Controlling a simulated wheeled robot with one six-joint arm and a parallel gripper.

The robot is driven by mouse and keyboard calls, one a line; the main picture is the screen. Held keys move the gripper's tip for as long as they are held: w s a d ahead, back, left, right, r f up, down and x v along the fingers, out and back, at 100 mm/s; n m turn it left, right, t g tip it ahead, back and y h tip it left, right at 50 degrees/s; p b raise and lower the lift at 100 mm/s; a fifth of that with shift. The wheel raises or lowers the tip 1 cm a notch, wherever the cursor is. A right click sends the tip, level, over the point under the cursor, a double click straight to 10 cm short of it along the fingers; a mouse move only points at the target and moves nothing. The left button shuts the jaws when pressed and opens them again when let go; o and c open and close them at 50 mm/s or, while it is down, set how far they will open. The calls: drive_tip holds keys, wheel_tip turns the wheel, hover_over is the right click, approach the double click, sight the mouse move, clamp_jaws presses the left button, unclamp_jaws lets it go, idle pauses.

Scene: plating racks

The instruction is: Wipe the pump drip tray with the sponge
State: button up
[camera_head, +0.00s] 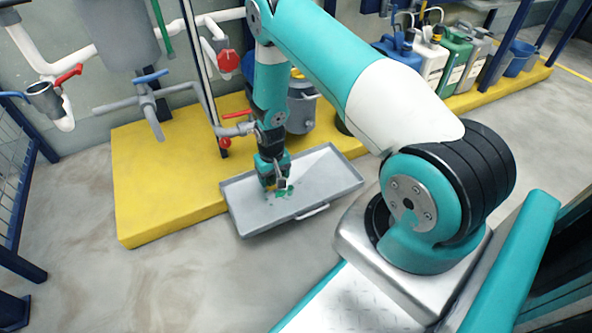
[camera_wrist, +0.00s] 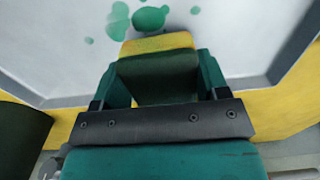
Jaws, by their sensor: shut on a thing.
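The grey pump drip tray (camera_head: 325,178) lies on the floor against the yellow plinth, with a handle on its front side. Green spots (camera_head: 283,192) mark its middle, near my gripper. My gripper (camera_head: 272,184) points down over the tray and is mostly seen from behind. In the wrist view my gripper (camera_wrist: 158,80) is shut on the sponge (camera_wrist: 157,44), which has a yellow end and a dark green part. Green spots (camera_wrist: 150,19) show on the tray just beyond the sponge. I cannot tell whether the sponge touches the tray.
A yellow plinth (camera_head: 165,190) runs behind the tray, carrying a grey pump (camera_head: 301,108) and pipes with a red valve handle (camera_head: 237,114). Several jerrycans (camera_head: 454,62) stand at the back right. The floor (camera_head: 150,285) left of the tray is clear.

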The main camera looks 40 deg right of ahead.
drive_tip(key=shift+r+p, duration=1.9)
drive_tip(key=shift+r, duration=0.6)
